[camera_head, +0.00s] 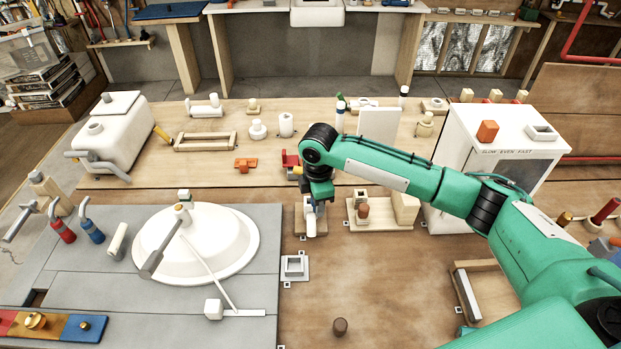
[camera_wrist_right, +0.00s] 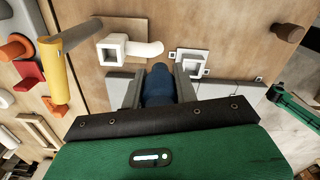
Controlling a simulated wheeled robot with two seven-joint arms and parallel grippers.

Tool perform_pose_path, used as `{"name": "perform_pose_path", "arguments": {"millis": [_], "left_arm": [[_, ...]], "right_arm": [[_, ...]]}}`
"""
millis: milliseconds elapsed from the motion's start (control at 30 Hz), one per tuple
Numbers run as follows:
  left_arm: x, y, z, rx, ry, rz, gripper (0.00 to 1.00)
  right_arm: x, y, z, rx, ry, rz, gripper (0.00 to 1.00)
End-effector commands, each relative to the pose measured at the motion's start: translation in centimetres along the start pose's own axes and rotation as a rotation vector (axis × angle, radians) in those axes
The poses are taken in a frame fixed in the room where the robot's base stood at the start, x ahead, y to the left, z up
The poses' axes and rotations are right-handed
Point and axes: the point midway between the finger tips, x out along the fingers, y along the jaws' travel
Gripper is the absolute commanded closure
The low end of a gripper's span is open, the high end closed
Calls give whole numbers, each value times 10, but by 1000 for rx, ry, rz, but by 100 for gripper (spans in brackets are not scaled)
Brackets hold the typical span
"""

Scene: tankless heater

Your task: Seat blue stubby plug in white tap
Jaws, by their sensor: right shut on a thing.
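The blue stubby plug (camera_wrist_right: 157,86) sits upright between the two fingers of my right gripper (camera_wrist_right: 159,92), which is shut on it. The white tap (camera_wrist_right: 118,49) has a square body and a curved spout. In the wrist view the spout's end lies just beyond the plug's rounded tip, with a small gap in the picture. I cannot tell their height difference. In the head view the right gripper (camera_head: 313,204) hangs over the tap (camera_head: 309,226) on its wooden plate and hides part of it. The plug is mostly hidden there. My left gripper is not in view.
A white square socket (camera_head: 294,267) lies in front of the tap. A wooden stand (camera_head: 367,217) with a brown peg is close on the right. A white basin (camera_head: 240,240) is at left. A brown peg (camera_head: 340,326) stands near the front. Bare wood lies between.

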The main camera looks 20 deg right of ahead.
Motion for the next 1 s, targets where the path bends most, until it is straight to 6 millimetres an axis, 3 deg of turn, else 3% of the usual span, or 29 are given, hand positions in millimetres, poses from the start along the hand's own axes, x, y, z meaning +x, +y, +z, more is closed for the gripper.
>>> {"name": "perform_pose_path", "arguments": {"millis": [300, 600, 1000], "left_arm": [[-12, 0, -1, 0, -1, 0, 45], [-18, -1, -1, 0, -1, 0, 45], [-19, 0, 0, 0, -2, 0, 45]], "right_arm": [[6, 48, 1, -528, -1, 1, 100], [11, 80, 5, -936, 1, -1, 100], [12, 89, 7, -1060, 1, -1, 100]]}}
